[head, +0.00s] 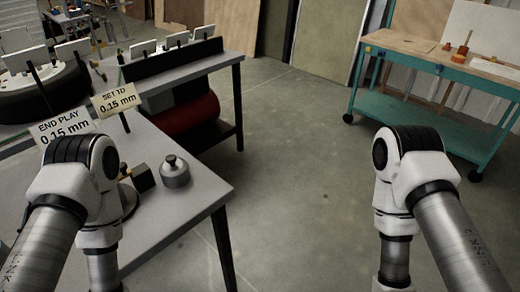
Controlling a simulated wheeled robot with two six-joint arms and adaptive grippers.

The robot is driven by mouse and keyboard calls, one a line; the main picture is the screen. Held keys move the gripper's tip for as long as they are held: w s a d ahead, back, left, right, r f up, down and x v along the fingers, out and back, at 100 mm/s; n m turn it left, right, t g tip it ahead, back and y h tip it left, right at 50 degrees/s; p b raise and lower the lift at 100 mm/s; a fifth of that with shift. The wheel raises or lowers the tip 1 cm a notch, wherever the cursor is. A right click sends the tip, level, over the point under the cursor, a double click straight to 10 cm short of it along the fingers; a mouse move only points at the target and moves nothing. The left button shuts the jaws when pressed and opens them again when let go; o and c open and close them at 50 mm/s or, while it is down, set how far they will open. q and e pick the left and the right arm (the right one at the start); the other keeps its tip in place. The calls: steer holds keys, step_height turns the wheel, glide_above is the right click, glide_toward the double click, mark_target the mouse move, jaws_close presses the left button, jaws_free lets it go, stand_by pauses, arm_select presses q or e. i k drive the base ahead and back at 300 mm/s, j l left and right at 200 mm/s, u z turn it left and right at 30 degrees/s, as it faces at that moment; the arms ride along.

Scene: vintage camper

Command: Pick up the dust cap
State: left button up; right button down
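A grey metal cylinder (175,174) with a small knob on top stands on the grey table (200,215) at the left, near its right edge. I cannot tell whether it is the dust cap, and no other thing is clearly the cap. A small dark block (143,178) with a tan face stands just left of the cylinder. Part of a round metal piece (130,199) shows beside my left arm, which hides the rest. Both my arms reach down out of the bottom of the head view, so neither gripper shows.
Signs reading "END PLAY 0.15 mm" (64,126) and "SET TO 0.15 mm" (116,99) stand on the table. A second table (215,60) is behind, with a dark red cylinder (190,115) below. A teal cart (425,95) stands at the right. The middle floor is clear.

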mark_target(174, 173)
steer(key=i+l+z, duration=0.25)
steer(key=z, duration=0.2)
steer(key=i+l+z, duration=0.25)
steer(key=z, duration=0.25)
steer(key=i+z, duration=0.45)
steer(key=i+u, duration=0.25)
steer(key=u, duration=0.2)
steer(key=i+u, duration=0.3)
steer(key=u, duration=0.2)
steer(key=i+l+u, duration=0.2)
steer(key=u, duration=0.25)
